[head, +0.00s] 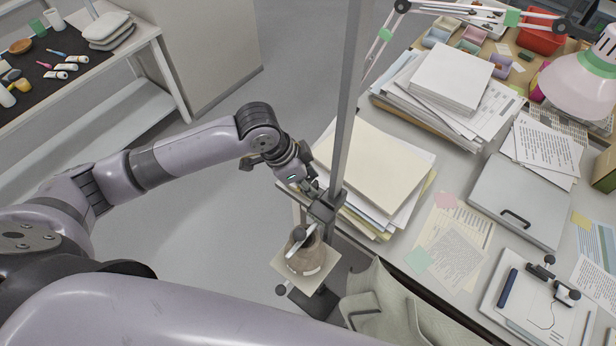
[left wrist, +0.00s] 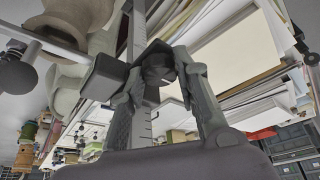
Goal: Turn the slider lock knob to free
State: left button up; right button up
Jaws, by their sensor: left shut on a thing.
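The slider (head: 324,208) is a dark block on a tall grey upright post (head: 352,90) in the middle of the head view. My left gripper (head: 311,187) reaches it from the upper left. In the left wrist view, my left gripper (left wrist: 161,75) has its two fingers closed around the dark lock knob (left wrist: 157,65), one on each side. The slider block (left wrist: 103,78) shows left of the knob, and the scaled post (left wrist: 139,30) runs behind. The knob's turned position cannot be read. My right gripper is not in view.
Below the slider, a brown pot (head: 306,262) stands on a small square plate, with a light bar and dark ball over it. A desk with paper stacks (head: 372,170) is close on the right. Open floor lies left.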

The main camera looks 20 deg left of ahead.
pick_arm(q)
jog(key=o, duration=1.2)
jog(key=shift+c, duration=0.2)
jog(key=v, duration=0.8)
jog(key=shift+f, duration=0.1)
